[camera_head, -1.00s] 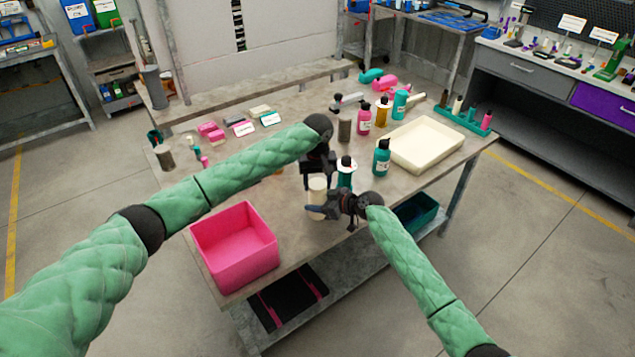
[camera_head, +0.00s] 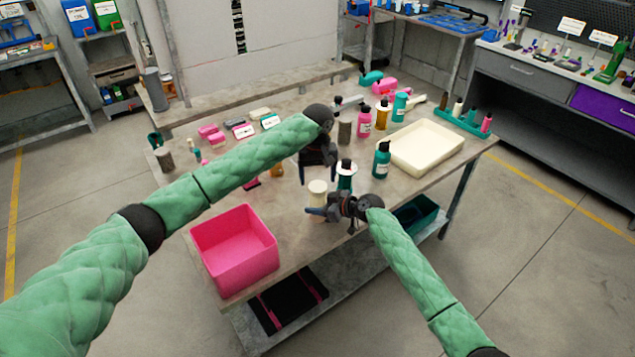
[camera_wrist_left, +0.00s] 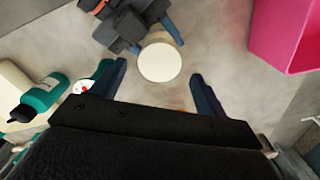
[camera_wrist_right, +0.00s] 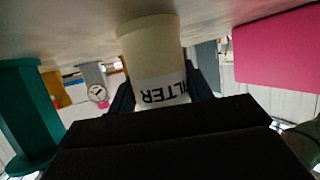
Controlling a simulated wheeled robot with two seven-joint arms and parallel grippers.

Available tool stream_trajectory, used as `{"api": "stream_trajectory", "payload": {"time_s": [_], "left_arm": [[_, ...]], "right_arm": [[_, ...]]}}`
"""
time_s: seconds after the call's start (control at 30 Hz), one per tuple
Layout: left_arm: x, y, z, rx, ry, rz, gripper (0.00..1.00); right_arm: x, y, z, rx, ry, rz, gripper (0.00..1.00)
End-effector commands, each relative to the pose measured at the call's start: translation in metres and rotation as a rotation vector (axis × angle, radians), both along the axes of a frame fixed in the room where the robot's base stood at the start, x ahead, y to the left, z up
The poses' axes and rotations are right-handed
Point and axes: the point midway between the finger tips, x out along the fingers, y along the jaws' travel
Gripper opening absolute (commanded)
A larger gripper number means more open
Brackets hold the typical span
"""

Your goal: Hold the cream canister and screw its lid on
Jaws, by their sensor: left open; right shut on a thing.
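The cream canister (camera_head: 317,198) stands upright on the table near its front edge. Its round cream top (camera_wrist_left: 160,62) shows from above in the left wrist view; I cannot tell a separate lid from the body there. The canister (camera_wrist_right: 153,55) also fills the middle of the right wrist view, with a white label reading "FILTER". My right gripper (camera_head: 316,212) is shut on the canister from the right, low on its body. My left gripper (camera_head: 318,183) is open and empty, pointing down above the canister, its fingers apart from the top.
A pink bin (camera_head: 235,250) stands at the front left. A teal bottle with a black cap (camera_head: 382,160) and a cream tray (camera_head: 427,146) are to the right. A teal item with a white disc (camera_head: 346,172) stands just behind the canister. Clear table lies left of it.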

Motion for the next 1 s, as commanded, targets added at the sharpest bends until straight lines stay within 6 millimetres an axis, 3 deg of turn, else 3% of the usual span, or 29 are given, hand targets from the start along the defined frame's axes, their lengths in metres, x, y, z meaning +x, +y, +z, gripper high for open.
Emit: {"api": "stream_trajectory", "payload": {"time_s": [0.1, 0.43, 0.57, 0.8, 1.0], "left_arm": [[0.0, 0.0, 0.007, -0.001, 0.0, 0.001, 0.74], [-0.002, -0.002, 0.005, -0.002, 0.004, -0.001, 0.7], [0.0, -0.011, 0.02, -0.041, -0.004, 0.012, 0.7], [0.002, -0.006, 0.042, -0.03, -0.007, 0.259, 0.7], [0.0, -0.001, 0.043, -0.003, -0.002, 0.434, 0.7]], "right_arm": [[0.0, 0.0, 0.0, 0.0, 0.0, 0.0, 0.0], [0.0, 0.0, 0.0, 0.0, 0.0, 0.0, 0.0], [0.0, 0.0, 0.0, 0.0, 0.0, 0.0, 0.0], [0.0, 0.0, 0.0, 0.0, 0.0, 0.0, 0.0], [0.0, 0.0, 0.0, 0.0, 0.0, 0.0, 0.0]]}}
